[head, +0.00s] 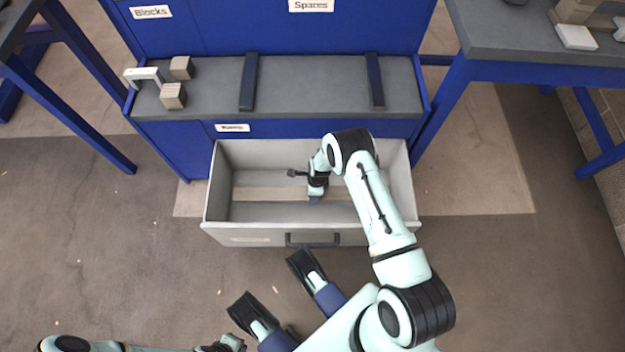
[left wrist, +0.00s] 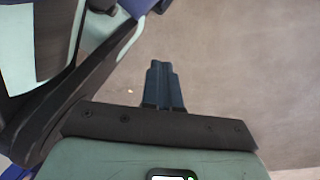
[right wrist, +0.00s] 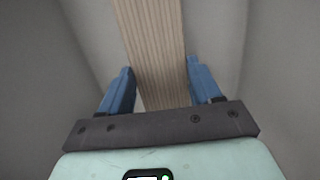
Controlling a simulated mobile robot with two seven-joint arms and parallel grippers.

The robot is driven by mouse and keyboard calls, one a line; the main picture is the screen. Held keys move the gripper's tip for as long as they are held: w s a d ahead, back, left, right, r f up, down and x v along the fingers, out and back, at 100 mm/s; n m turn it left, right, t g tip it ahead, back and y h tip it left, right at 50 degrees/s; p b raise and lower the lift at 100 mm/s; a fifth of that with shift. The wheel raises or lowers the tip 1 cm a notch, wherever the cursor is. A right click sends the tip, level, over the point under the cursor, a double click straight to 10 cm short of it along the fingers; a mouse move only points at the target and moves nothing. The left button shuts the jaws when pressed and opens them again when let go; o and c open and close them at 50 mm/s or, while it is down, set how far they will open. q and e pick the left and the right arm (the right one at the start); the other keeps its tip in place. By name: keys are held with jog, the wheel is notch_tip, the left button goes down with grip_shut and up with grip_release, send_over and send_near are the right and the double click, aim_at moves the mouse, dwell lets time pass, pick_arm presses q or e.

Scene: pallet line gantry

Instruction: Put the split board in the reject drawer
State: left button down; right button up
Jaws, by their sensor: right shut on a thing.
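The split board (head: 270,193) is a long, pale wooden plank lying lengthwise inside the open reject drawer (head: 235,239), low down near its floor. I cannot tell if it touches the floor, and I see no split from here. My right gripper (head: 314,198) reaches down into the drawer and is shut on the board. In the right wrist view the board (right wrist: 155,50) passes between its blue fingers. My left gripper (left wrist: 163,85) is shut and empty, outside the drawer over bare floor. In the head view its arm lies low at the bottom left.
The drawer juts from a blue cabinet (head: 175,145) with a grey top (head: 310,85) carrying two dark strips. Wooden blocks (head: 173,96) and a white bracket (head: 145,75) sit at its left. A workbench (head: 530,45) stands right.

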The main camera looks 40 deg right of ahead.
jog(key=shift+f+b, duration=0.35)
jog(key=o, duration=1.2)
pick_arm(q)
jog(key=shift+s+a+f+g, duration=0.1)
jog(key=shift+s+f+g, duration=0.25)
jog(key=shift+s, duration=0.4)
pick_arm(e)
jog(key=shift+o, duration=0.2)
jog(key=shift+r, duration=0.2)
pick_arm(q)
jog(key=w+d+r+t+p, duration=0.1)
jog(key=w+r+t+p, duration=0.3)
jog(key=w, duration=0.6)
notch_tip(320, 180, up, 3)
jog(key=shift+d+f+p, duration=0.1)
jog(key=shift+d+p, duration=0.05)
jog(key=shift+p, duration=0.45)
pick_arm(e)
notch_tip(320, 180, up, 13)
jog(key=d, duration=0.1)
jog(key=shift+s+f, duration=0.15)
jog(key=shift+s, duration=0.3)
